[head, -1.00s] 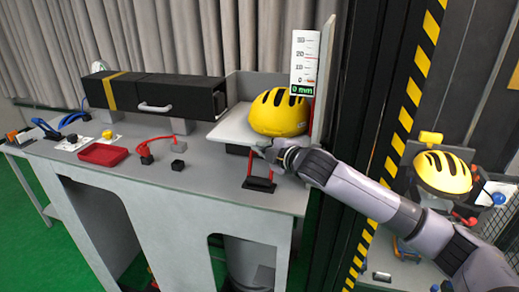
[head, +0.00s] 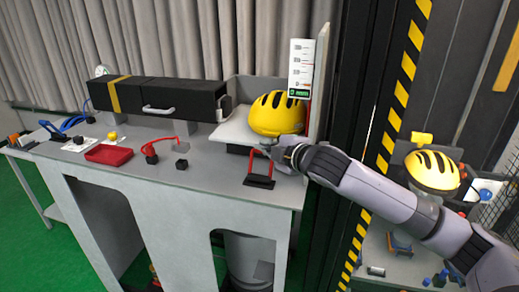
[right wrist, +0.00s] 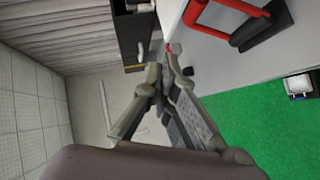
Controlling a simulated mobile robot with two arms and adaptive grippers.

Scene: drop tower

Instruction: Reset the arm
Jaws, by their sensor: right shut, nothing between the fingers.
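My right gripper (head: 268,149) is at the bench's right end, just below the yellow helmet (head: 275,114) and above the red handle (head: 249,168) on its black base (head: 259,182). In the right wrist view its fingers (right wrist: 164,68) are closed together with nothing between them. The red handle (right wrist: 240,7) is at the top right there, apart from the fingers. A white gauge with a green display (head: 299,70) stands behind the helmet. My left gripper is not in view.
A long black box (head: 180,97) with a grey handle lies along the back of the bench (head: 205,190). A red tray (head: 109,154) and small black blocks are left of the gripper. Another yellow helmet (head: 432,170) sits at right, beyond a striped post (head: 397,92).

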